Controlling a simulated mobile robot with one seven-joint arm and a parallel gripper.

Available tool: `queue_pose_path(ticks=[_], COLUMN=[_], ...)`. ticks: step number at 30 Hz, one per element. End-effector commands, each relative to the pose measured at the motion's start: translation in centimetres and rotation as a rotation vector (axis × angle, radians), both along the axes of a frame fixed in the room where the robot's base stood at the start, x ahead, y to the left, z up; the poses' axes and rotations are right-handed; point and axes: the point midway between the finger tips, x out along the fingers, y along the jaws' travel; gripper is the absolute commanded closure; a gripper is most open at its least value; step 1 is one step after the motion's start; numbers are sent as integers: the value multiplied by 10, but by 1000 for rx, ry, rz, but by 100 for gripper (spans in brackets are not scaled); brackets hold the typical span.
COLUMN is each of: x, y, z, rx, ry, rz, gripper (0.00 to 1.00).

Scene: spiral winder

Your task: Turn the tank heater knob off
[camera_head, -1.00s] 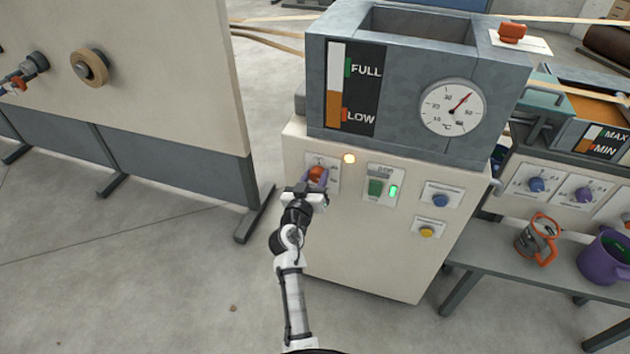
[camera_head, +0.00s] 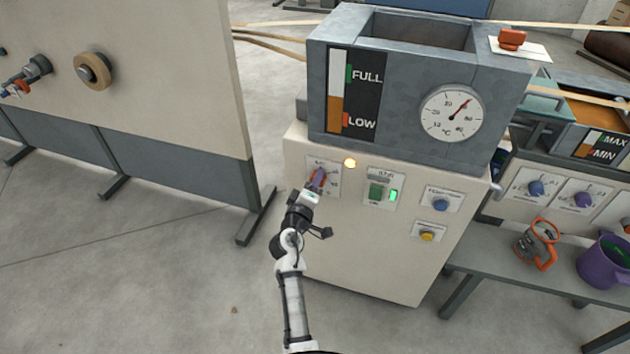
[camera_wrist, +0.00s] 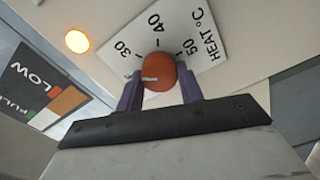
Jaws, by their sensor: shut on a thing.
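The tank heater knob is an orange-red round knob (camera_wrist: 159,72) on a white plate marked HEAT °C with 30, 40 and 50. In the wrist view its pale pointer mark lies to the left, below the 30. My gripper (camera_wrist: 160,90) has its two purple fingers on either side of the knob, shut on it. In the head view my gripper (camera_head: 318,180) covers most of the knob on the upper left of the cabinet front (camera_head: 350,235). An amber lamp (camera_head: 350,162) glows just right of the plate; it also shows in the wrist view (camera_wrist: 78,41).
A green lit switch (camera_head: 378,191), a blue knob (camera_head: 441,204) and a yellow button (camera_head: 427,236) sit right of my gripper. The tank (camera_head: 410,90) with its dial and level gauge stands above.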

Motion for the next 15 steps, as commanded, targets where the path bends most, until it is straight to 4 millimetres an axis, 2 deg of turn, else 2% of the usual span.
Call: queue_pose_path(ticks=[15], x=[-1], y=[1], z=[-2], rx=[-423], ry=[141], rz=[1], gripper=[86])
